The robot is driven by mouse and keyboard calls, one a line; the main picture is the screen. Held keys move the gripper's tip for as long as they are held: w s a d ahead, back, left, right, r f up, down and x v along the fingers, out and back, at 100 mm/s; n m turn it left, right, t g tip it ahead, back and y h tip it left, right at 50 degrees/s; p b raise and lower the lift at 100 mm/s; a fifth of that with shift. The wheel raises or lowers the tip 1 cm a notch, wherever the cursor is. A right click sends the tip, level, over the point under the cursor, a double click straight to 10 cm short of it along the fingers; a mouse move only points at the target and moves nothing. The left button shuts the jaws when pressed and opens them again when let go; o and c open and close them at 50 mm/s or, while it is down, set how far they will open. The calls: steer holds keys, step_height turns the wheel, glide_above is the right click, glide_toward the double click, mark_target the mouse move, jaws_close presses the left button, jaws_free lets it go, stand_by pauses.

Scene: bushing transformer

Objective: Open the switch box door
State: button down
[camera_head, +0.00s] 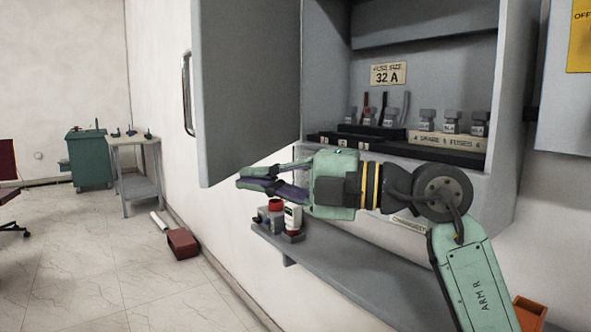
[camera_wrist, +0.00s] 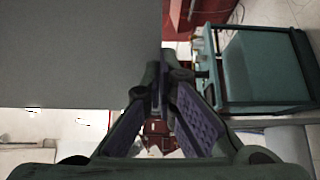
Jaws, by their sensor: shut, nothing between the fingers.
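The switch box (camera_head: 420,55) is mounted on the wall, and its grey door (camera_head: 245,90) stands swung wide open to the left. The door's metal handle (camera_head: 187,93) shows at the door's far left edge. The box interior is in plain view. My gripper (camera_head: 242,180) is shut and empty, its fingers pointing left near the door's lower edge. In the wrist view, the fingertips of my gripper (camera_wrist: 161,75) meet beside the edge of a grey panel (camera_wrist: 75,55), which looks like the door. I cannot tell whether they touch it.
Inside the box are several fuses (camera_head: 450,122) and a "32 A" label (camera_head: 388,73). A green cabinet (camera_head: 88,158) and a side table (camera_head: 137,165) stand far left. The floor between is mostly clear.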

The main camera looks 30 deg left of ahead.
steer(key=shift+p+x, duration=0.3)
steer(key=shift+x, duration=1.15)
